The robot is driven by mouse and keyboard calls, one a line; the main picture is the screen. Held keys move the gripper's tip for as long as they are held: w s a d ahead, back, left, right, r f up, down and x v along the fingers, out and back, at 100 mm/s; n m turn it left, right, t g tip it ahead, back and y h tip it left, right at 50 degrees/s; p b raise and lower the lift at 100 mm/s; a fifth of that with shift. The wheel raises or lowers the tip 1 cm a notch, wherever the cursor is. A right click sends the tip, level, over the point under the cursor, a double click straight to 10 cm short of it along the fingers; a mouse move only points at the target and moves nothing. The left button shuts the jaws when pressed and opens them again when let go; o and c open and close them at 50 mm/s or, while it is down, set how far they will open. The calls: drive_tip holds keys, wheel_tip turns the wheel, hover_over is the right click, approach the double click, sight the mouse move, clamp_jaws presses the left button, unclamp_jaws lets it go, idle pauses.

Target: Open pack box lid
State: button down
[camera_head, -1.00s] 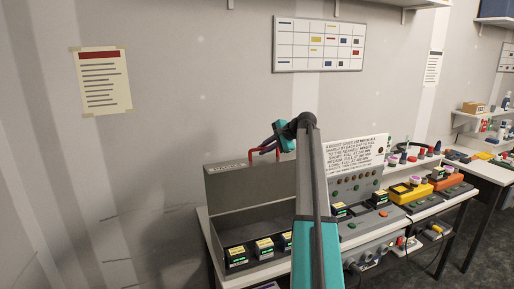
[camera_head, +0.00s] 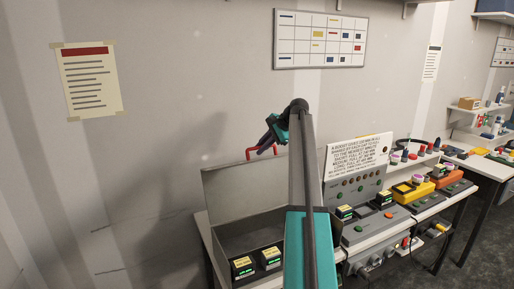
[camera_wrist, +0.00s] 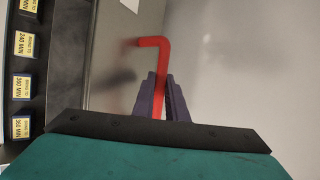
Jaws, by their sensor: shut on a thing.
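The grey pack box (camera_head: 250,238) stands open at the left end of the bench. Its lid (camera_head: 240,190) is raised, roughly upright at the back, with its inner face toward me. My gripper (camera_head: 268,142) is at the lid's upper edge, shut on the red handle (camera_head: 262,151). In the wrist view the purple fingers (camera_wrist: 162,98) close around the red bent handle (camera_wrist: 165,70) beside the lid (camera_wrist: 112,55). Labelled packs (camera_head: 243,267) sit in the box and also show in the wrist view (camera_wrist: 22,85). My arm hides the box's right part.
A grey control panel (camera_head: 358,185) with a text sign (camera_head: 357,154) stands right of the box. Yellow (camera_head: 411,191) and orange (camera_head: 448,181) devices sit farther right. The wall (camera_head: 180,120) is behind the lid; a whiteboard (camera_head: 319,40) hangs above.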

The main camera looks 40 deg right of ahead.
drive_tip(key=shift+s+f, duration=0.1)
drive_tip(key=shift+f, duration=0.15)
drive_tip(key=c, duration=1.8)
unclamp_jaws()
drive_tip(key=shift+o, duration=0.2)
drive_tip(key=shift+r, duration=0.1)
drive_tip(key=shift+b+v, duration=0.5)
drive_tip(key=shift+v, duration=0.25)
drive_tip(key=v, duration=1.2)
drive_tip(key=shift+r, duration=0.2)
